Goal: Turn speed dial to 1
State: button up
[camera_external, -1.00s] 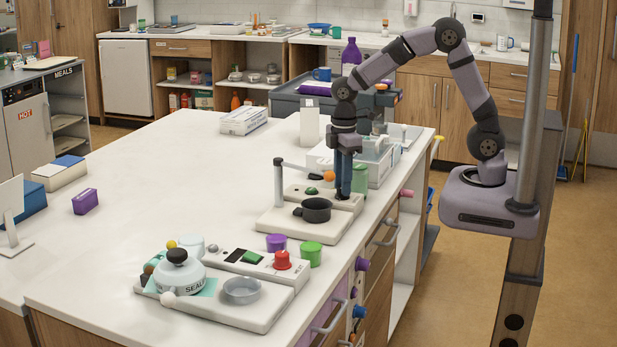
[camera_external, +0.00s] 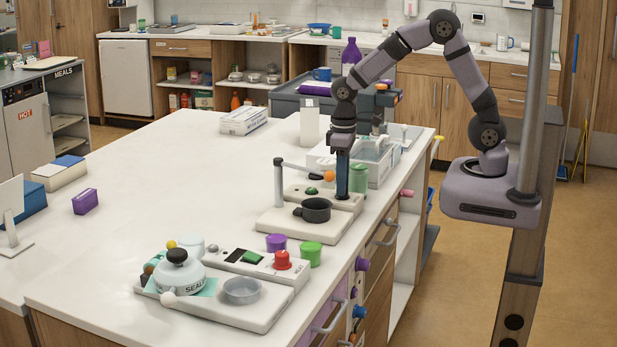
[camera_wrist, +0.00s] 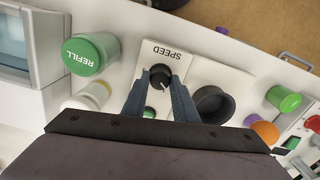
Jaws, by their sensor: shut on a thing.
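The speed dial (camera_wrist: 159,77) is a small black knob with a pale pointer line, beside the printed word SPEED in the wrist view. It sits on a white machine base (camera_external: 300,222) on the counter. My gripper (camera_wrist: 160,90) points down at the dial, one blue finger on each side, and is shut on it. In the external view my gripper (camera_external: 342,190) hides the dial. The pointer's exact setting is too small to read, and no scale numbers can be made out.
A dark cup (camera_external: 316,210) stands on the same base, near an upright post with an orange ball (camera_external: 329,176). A green REFILL container (camera_wrist: 92,54) stands close by. A second white device (camera_external: 235,290) is nearer the camera. The counter's left side is largely clear.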

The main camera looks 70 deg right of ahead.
jog(key=shift+w+m+p, duration=0.1)
jog(key=shift+m+p, duration=0.45)
jog(key=shift+m, duration=1.75)
jog(key=o, duration=1)
jog(key=shift+o, duration=0.2)
jog(key=shift+r, duration=0.1)
jog(key=shift+r+b, duration=0.65)
jog(key=shift+r, duration=2.95)
